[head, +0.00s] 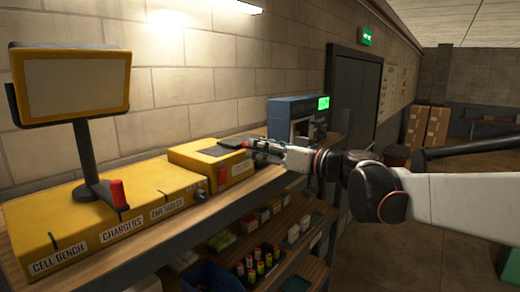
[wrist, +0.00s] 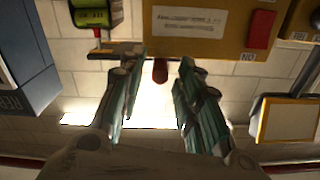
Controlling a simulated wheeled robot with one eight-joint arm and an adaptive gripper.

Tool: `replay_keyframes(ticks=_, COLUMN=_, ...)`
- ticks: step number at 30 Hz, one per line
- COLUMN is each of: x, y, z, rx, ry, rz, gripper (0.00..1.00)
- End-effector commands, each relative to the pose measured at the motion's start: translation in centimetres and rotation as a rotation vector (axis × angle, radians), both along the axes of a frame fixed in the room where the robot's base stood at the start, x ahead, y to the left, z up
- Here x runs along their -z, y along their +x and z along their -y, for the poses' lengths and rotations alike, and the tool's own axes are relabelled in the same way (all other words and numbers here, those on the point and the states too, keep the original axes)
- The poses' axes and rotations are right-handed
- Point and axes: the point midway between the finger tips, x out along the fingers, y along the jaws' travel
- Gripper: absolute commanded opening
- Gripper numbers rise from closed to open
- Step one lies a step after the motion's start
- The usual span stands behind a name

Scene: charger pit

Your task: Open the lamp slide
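A small yellow box (head: 212,162) stands on the bench, with a dark flat plate (head: 217,150) on top and a red block on its front. I cannot tell for sure which part is the lamp slide. My gripper (head: 262,148) is above the right end of this box, near the plate. In the wrist view my gripper (wrist: 158,68) has its two fingers spread apart with nothing held. A dark red knob (wrist: 160,72) shows between the fingertips, at the edge of a yellow panel (wrist: 225,48). Whether the fingers touch it is unclear.
A long yellow bench unit (head: 110,225) with a yellow-framed screen (head: 75,85) stands at left. A blue machine (head: 290,112) with a green display stands behind my gripper. Shelves (head: 270,235) with small items are below. The brick wall is close behind.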

Motion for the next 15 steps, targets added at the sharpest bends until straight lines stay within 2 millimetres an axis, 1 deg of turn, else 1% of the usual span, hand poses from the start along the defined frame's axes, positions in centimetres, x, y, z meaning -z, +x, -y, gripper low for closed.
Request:
replay_keyframes(ticks=1, x=0.0, y=0.0, z=0.0, rx=0.0, ry=0.0, rz=0.0, gripper=0.14)
replay_keyframes(ticks=3, x=0.0, y=0.0, z=0.0, rx=0.0, ry=0.0, rz=0.0, gripper=0.0)
replay_keyframes(ticks=10, x=0.0, y=-0.2, z=-0.2, rx=-0.001, ry=0.0, rz=0.0, gripper=0.0)
replay_keyframes(ticks=15, x=0.1, y=-2.3, z=-1.8, rx=-0.004, ry=0.0, rz=0.0, gripper=0.0)
